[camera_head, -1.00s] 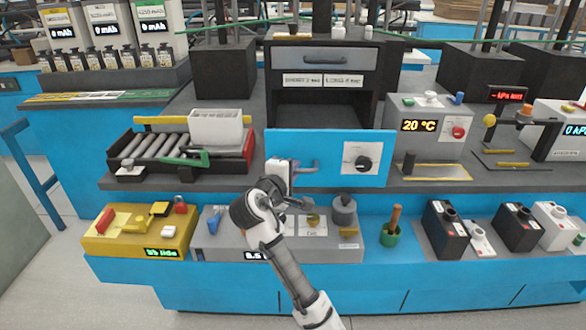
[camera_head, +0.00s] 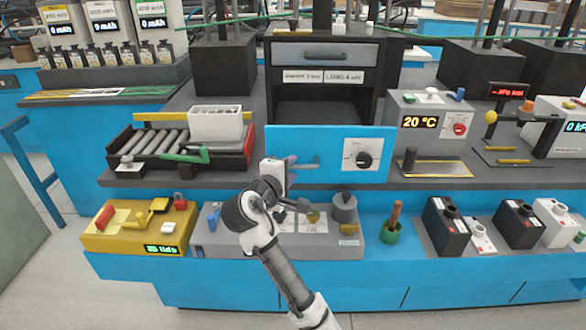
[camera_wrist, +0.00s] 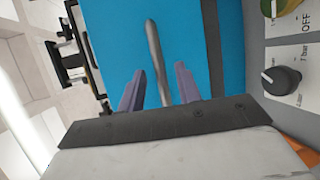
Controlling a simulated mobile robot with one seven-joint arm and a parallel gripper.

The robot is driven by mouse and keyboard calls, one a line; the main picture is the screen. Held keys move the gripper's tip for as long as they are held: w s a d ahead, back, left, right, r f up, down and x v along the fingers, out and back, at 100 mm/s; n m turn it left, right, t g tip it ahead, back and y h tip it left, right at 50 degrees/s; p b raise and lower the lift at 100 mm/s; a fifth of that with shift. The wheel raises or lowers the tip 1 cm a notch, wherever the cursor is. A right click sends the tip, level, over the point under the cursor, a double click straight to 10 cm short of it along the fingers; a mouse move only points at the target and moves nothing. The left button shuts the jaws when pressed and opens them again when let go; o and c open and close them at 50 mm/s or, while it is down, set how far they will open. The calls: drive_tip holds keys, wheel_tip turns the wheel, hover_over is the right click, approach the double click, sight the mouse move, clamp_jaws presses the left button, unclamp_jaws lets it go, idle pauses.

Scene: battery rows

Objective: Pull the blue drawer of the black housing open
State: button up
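The black housing (camera_head: 258,90) stands at the back centre. Its blue drawer front (camera_head: 330,143) is low at the front, with a horizontal handle (camera_head: 310,167) at its left and a dial plate at its right. In the head view, my gripper (camera_head: 293,168) is at the left part of the handle, partly covering it. In the wrist view, the two purple fingers stand on either side of the grey handle bar (camera_wrist: 153,50). Gaps show between the bar and both fingers, so my gripper (camera_wrist: 160,88) is open around it.
A grey drawer (camera_head: 325,56) sits higher in the housing. A roller tray (camera_head: 250,150) is at left, a 20 °C box (camera_head: 428,108) at right. Below the blue front are a grey console (camera_head: 230,240), a yellow box (camera_head: 105,240) and a green pot (camera_head: 391,233).

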drive_tip(key=b+v, duration=0.1)
drive_tip(key=v, duration=1)
drive_tip(key=shift+s, duration=0.2)
drive_tip(key=shift+a, duration=0.1)
